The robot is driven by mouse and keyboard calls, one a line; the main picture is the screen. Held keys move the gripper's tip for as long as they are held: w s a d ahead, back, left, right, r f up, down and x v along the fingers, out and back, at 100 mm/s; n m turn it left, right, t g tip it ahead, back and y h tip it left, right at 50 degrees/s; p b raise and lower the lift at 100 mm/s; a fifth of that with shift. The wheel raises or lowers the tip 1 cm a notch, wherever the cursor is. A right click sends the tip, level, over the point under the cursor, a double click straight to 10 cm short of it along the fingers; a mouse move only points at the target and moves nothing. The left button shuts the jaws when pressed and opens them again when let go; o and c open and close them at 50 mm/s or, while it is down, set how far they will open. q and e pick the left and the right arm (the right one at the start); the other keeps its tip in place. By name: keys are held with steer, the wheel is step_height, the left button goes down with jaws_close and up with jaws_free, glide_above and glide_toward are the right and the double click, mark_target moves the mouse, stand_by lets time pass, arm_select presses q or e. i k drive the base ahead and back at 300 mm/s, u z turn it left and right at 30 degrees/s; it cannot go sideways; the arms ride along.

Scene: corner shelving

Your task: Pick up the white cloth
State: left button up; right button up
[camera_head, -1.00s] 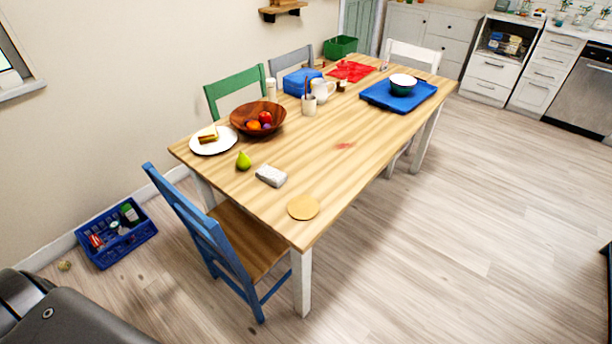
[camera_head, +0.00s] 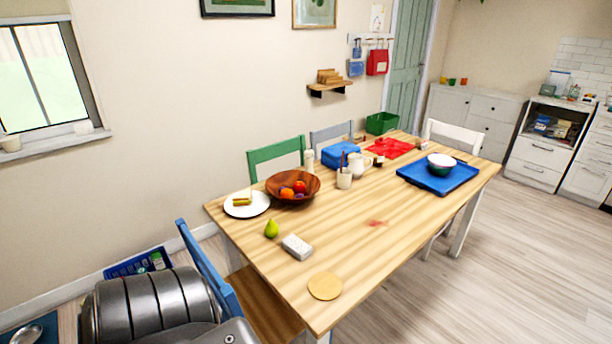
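A small white folded block (camera_head: 297,246), which looks like the white cloth, lies flat on the near left part of the wooden table (camera_head: 345,222). A dark grey link of my own arm shows at the bottom left, beside the blue chair. Neither of my grippers is in view.
A plate with food (camera_head: 247,204), a wooden fruit bowl (camera_head: 293,187), a mug (camera_head: 344,178) and a blue tray (camera_head: 438,178) with a bowl stand on the table. A blue chair (camera_head: 207,270) stands at its near left end. The floor at right is clear.

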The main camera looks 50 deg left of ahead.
mark_target(296, 247)
steer(key=i, duration=3.05)
steer(key=u, duration=3.1)
